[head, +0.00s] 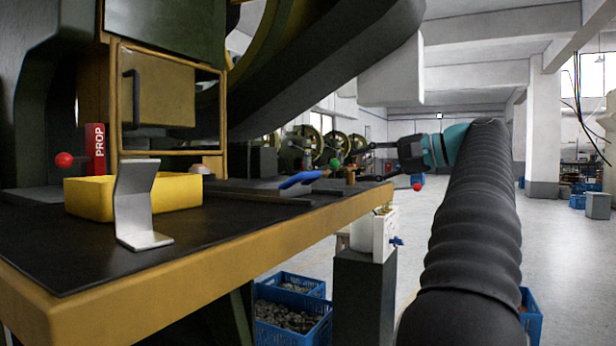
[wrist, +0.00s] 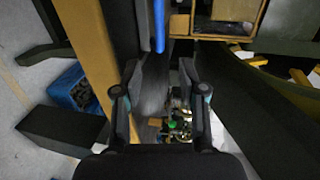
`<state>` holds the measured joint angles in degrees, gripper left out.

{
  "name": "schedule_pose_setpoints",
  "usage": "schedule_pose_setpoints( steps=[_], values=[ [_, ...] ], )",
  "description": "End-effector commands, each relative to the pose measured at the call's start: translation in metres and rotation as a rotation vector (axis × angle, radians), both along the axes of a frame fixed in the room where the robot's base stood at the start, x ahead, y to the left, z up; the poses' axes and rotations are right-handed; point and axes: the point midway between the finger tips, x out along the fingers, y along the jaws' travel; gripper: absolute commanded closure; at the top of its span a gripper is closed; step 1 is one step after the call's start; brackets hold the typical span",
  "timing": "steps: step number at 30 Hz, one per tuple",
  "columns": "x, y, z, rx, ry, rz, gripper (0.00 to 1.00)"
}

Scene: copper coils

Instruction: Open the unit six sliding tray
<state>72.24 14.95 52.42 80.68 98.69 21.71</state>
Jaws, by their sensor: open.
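I cannot make out a "unit six" label or tell for sure which part is the sliding tray. My gripper (head: 370,163) is at the far end of the bench, with its fingers pointing left. In the wrist view my gripper (wrist: 159,68) is open, and nothing is held between its fingers. A blue bar (head: 300,178) lies on the bench a little left of my gripper. It also shows beyond the fingertips in the wrist view (wrist: 159,25), apart from them. Small parts with a green knob (head: 335,163) are close to the gripper; they partly hide each other.
The bench (head: 250,237) has a yellow edge and carries a yellow bin (head: 90,198), a bent metal plate (head: 133,205) and a red PROP block (head: 96,153). A press guard (head: 160,90) stands behind. Blue crates (head: 290,325) and a dark pedestal (head: 362,295) stand below. Open floor lies right.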

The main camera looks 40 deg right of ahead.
Motion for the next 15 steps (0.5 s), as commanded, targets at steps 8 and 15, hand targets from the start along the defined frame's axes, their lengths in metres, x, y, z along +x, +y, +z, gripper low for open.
schedule_pose_setpoints(
  steps=[8, 15],
  values=[
    [0.047, 0.021, -0.013, 0.001, 0.001, 0.005, 0.59],
    [0.086, 0.037, -0.021, 0.000, 0.001, 0.007, 0.59]
  ],
)
